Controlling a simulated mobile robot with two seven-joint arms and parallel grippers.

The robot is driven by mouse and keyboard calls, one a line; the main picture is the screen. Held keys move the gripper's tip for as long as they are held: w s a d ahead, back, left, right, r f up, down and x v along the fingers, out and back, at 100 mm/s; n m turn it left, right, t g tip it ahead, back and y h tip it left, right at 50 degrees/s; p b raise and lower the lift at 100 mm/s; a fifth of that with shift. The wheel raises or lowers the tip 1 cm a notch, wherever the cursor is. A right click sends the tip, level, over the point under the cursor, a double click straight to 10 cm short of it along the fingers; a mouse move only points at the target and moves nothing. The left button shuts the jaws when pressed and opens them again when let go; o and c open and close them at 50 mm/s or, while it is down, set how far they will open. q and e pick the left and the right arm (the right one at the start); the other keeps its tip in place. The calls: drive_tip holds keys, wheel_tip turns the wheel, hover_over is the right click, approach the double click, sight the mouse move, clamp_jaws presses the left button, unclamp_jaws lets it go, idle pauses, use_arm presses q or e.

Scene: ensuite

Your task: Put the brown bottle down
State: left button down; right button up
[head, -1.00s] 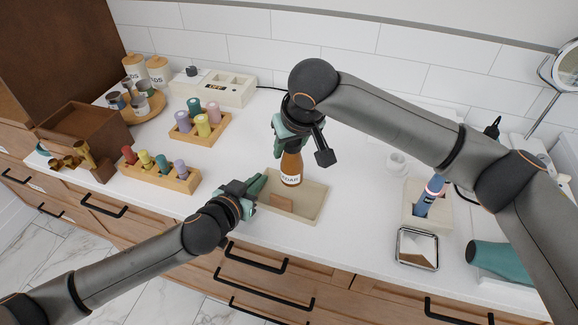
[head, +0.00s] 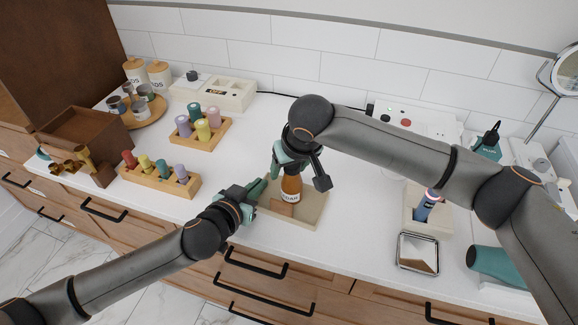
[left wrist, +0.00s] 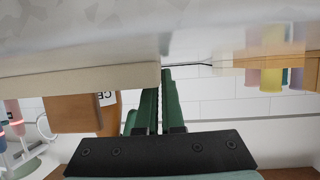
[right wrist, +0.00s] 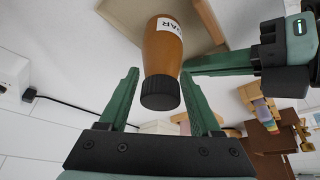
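The brown bottle (head: 291,190) has a white label and a black cap. It stands nearly upright within the beige tray (head: 312,211) on the counter. My right gripper (head: 290,160) is around its upper part from above. In the right wrist view the bottle (right wrist: 163,50) is between the fingers (right wrist: 160,75), with narrow gaps at both sides, so the fingers look open. My left gripper (head: 262,186) is at the tray's left end.
A brown block (head: 281,208) lies in the tray by the bottle. Wooden racks of coloured bottles (head: 160,180) stand to the left. A blue item in a holder (head: 428,222) and a metal-rimmed dish (head: 418,252) are to the right. Counter between is clear.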

drive_tip(key=shift+o, duration=0.2)
drive_tip(key=shift+r, duration=0.2)
drive_tip(key=v, duration=1.2)
drive_tip(key=shift+f, duration=0.1)
use_arm(q)
drive_tip(key=c, duration=1)
unclamp_jaws()
drive_tip(key=shift+s, duration=0.1)
drive_tip(key=v, duration=1.2)
drive_tip(key=shift+r, duration=0.1)
